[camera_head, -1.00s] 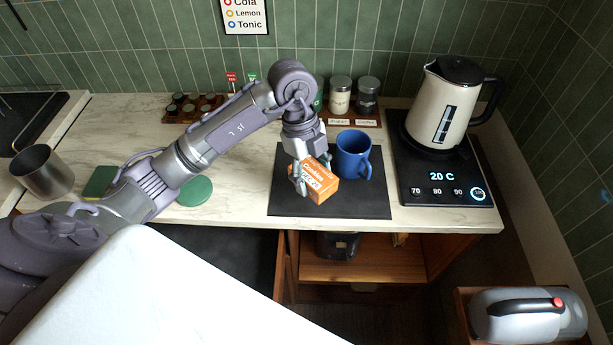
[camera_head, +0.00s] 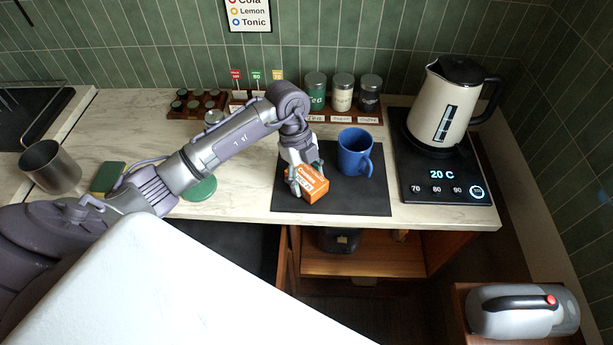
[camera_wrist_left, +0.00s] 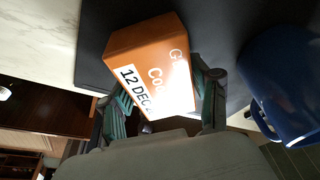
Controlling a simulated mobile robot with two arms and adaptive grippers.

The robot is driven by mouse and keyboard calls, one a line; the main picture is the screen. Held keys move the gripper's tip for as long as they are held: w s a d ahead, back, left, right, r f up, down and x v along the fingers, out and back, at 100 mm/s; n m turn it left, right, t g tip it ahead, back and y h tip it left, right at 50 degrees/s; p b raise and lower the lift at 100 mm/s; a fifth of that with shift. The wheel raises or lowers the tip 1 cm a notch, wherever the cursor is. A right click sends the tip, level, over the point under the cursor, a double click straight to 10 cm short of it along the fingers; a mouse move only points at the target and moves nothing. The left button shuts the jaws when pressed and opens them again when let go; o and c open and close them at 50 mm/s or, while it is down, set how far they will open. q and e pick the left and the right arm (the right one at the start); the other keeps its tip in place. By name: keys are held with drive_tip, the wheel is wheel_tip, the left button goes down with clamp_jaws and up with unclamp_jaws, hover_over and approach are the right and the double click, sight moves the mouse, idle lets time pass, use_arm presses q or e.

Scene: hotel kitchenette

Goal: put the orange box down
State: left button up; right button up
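The orange box (camera_head: 312,184), with a printed white date label, is low over the left part of the black mat (camera_head: 345,203). I cannot tell for sure whether it touches the mat. My left gripper (camera_head: 298,180) comes down from above and is shut on the box. In the left wrist view the orange box (camera_wrist_left: 150,70) sits tilted between the two teal-padded fingers of the left gripper (camera_wrist_left: 165,105). My right gripper is not in view.
A blue mug (camera_head: 354,153) stands on the mat close to the box's right. A kettle (camera_head: 450,105) stands on its base farther right. Jars (camera_head: 343,92) line the back. A metal cup (camera_head: 49,167) is at left. The mat's front is clear, near the counter edge.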

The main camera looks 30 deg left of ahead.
use_arm(q)
drive_tip(key=o, duration=0.3)
drive_tip(key=shift+o, duration=0.2)
drive_tip(key=shift+r, duration=0.1)
drive_tip(key=b+v, duration=0.2)
drive_tip(key=v, duration=0.8)
drive_tip(key=shift+w+a+r+b, duration=0.1)
drive_tip(key=shift+r+b, duration=0.2)
drive_tip(key=shift+r, duration=0.05)
drive_tip(key=shift+a+r, duration=0.15)
drive_tip(key=shift+r, duration=0.5)
